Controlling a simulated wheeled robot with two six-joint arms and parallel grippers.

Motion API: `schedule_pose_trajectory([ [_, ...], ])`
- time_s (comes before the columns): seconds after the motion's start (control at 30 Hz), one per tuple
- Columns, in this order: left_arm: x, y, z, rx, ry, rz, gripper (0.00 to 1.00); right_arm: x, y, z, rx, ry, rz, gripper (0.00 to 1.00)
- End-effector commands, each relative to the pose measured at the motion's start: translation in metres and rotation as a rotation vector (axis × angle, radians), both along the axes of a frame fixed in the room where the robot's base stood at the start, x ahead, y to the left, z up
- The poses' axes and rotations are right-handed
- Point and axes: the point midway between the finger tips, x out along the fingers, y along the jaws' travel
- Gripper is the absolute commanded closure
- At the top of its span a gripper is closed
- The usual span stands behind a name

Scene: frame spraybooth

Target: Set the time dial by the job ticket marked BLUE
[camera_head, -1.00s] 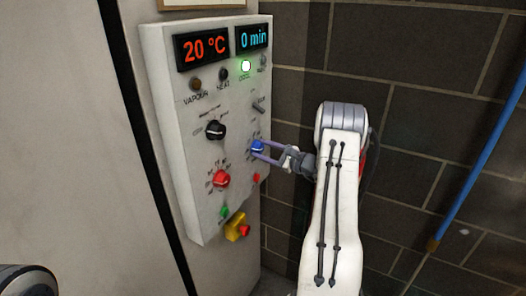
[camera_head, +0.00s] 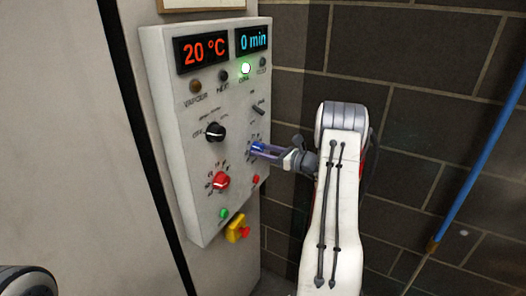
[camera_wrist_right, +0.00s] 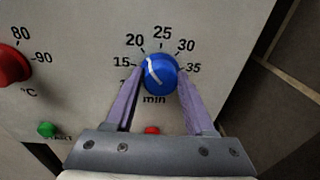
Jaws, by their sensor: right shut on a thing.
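The blue time dial (camera_head: 257,147) is on the right side of the grey control panel (camera_head: 180,130). My right gripper (camera_head: 259,149) is shut on it, coming from the right. In the right wrist view the two purple fingers of my right gripper (camera_wrist_right: 161,84) hold the blue dial (camera_wrist_right: 165,77) from both sides. Its white pointer mark leans to the upper left, roughly between 15 and 20. Numbers from 15 to 35 and the word "min" show around it. The blue time display (camera_head: 253,39) reads 0 min. No ticket marked BLUE can be read. My left gripper is not in view.
A red temperature dial (camera_head: 221,181) and a black selector (camera_head: 215,131) sit left of the blue dial. The red display (camera_head: 204,50) reads 20 °C. A yellow-and-red emergency stop (camera_head: 236,230) is below. A blue pole (camera_head: 480,130) stands at right.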

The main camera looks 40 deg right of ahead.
Motion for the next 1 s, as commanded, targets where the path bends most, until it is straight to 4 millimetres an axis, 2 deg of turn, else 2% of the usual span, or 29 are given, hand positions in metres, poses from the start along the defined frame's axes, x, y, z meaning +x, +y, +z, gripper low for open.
schedule_pose_trajectory([
  [0.4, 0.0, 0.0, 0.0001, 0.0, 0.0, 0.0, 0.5, -0.0003, -0.0005, -0.0009, 0.007, 0.004, -0.002, 1.0],
  [0.43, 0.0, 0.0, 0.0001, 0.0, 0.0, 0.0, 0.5, -0.0003, -0.0004, -0.0009, 0.006, 0.004, -0.001, 0.35],
  [0.47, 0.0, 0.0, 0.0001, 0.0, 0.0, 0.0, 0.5, -0.0003, -0.0004, -0.0008, 0.006, 0.004, -0.001, 0.23],
  [0.5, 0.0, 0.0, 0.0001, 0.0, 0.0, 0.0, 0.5, -0.0003, -0.0004, -0.0008, 0.006, 0.004, -0.001, 0.16],
  [0.83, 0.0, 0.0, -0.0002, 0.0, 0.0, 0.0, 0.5, 0.0, 0.0001, -0.0005, -0.001, 0.0, 0.0, 0.16],
  [1.0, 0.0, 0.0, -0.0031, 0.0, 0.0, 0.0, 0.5, 0.0, 0.0005, -0.0015, -0.082, -0.034, -0.001, 0.16],
])
